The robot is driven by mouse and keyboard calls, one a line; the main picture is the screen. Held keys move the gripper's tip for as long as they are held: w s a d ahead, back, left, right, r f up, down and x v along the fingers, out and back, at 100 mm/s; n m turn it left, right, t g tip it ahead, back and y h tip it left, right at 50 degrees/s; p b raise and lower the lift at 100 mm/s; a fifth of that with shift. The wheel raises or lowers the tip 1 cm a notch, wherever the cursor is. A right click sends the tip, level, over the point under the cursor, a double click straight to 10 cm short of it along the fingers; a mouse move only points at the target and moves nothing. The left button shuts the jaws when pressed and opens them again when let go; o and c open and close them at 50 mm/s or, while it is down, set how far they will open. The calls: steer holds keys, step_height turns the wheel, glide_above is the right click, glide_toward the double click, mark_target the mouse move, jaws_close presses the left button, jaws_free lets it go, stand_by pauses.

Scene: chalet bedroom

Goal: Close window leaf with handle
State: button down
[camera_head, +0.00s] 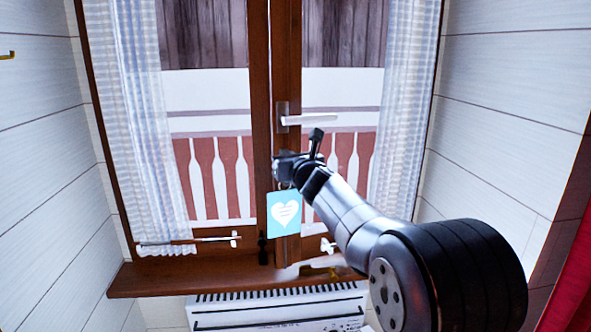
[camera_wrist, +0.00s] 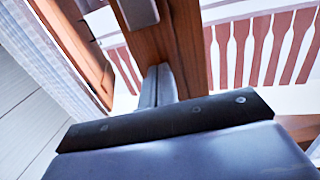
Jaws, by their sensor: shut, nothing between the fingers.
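The brown-framed window has a left leaf (camera_head: 258,90) and a right leaf (camera_head: 288,60), with a thin light gap between their middle posts. A pale lever handle (camera_head: 308,119) on a grey plate sits on the right leaf's post and points right. Part of the handle shows at the top of the wrist view (camera_wrist: 138,12). My gripper (camera_head: 280,168) is shut and empty, below the handle, in front of the middle posts. In the wrist view its fingers (camera_wrist: 158,85) are together near the brown post (camera_wrist: 180,50). I cannot tell whether they touch it.
A blue card with a white heart (camera_head: 285,213) hangs just below my gripper; what holds it is hidden. Sheer curtains hang at the left (camera_head: 135,110) and right (camera_head: 408,110). A wooden sill (camera_head: 190,277) and a white radiator (camera_head: 270,317) lie below.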

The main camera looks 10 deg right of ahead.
steer(key=shift+p+x, duration=0.65)
steer(key=shift+x, duration=2.1)
steer(key=shift+a, duration=0.1)
